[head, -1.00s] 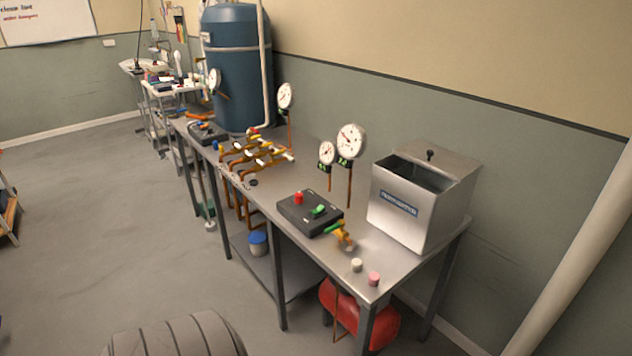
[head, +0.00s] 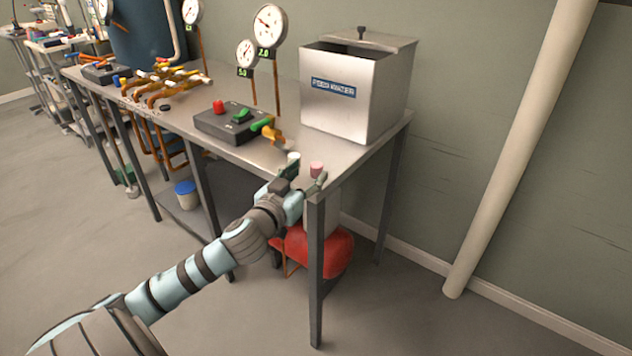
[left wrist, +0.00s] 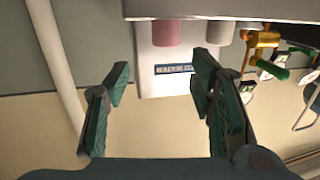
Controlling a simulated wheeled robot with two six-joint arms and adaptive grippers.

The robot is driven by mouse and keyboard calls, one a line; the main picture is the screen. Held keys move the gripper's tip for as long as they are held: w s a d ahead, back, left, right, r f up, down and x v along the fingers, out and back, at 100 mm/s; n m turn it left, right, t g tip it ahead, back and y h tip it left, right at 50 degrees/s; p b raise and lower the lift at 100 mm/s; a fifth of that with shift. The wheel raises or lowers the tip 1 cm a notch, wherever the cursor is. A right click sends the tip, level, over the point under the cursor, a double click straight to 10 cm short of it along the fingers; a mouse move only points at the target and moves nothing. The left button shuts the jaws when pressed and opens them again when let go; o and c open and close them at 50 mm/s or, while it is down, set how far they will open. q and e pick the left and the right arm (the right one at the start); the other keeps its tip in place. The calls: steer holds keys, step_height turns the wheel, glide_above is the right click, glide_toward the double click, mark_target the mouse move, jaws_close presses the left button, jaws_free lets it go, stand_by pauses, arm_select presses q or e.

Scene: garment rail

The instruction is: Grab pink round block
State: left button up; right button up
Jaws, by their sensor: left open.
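The pink round block (head: 317,168) stands upright on the metal table (head: 350,152) near its front corner. It also shows in the left wrist view (left wrist: 166,33), where the picture is upside down. My left gripper (head: 306,184) is open and empty at the table's front edge, just before the pink block. In the left wrist view its fingers (left wrist: 161,82) are spread, and the pink block lies beyond them, within the span between them. A white round block (head: 293,157) stands just left of the pink one; in the left wrist view (left wrist: 220,33) it lies beyond the right-hand finger. My right gripper is not in view.
A metal feed water box (head: 345,95) stands behind the blocks. A dark switch box (head: 232,122) and a valve with a green and orange handle (head: 266,130) are to the left. A red tank (head: 325,250) sits under the table. The floor in front is clear.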

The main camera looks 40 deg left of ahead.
mark_target(314, 168)
arm_select(q)
steer(key=x, duration=0.2)
steer(key=f+b+x, duration=0.1)
steer(key=x, duration=0.1)
steer(key=b+x, duration=0.1)
steer(key=x, duration=0.1)
steer(key=shift+w+a+f, duration=0.15)
steer(key=shift+w+a, duration=0.1)
steer(key=shift+a, duration=0.1)
steer(key=shift+w, duration=0.3)
steer(key=shift+c, duration=0.2)
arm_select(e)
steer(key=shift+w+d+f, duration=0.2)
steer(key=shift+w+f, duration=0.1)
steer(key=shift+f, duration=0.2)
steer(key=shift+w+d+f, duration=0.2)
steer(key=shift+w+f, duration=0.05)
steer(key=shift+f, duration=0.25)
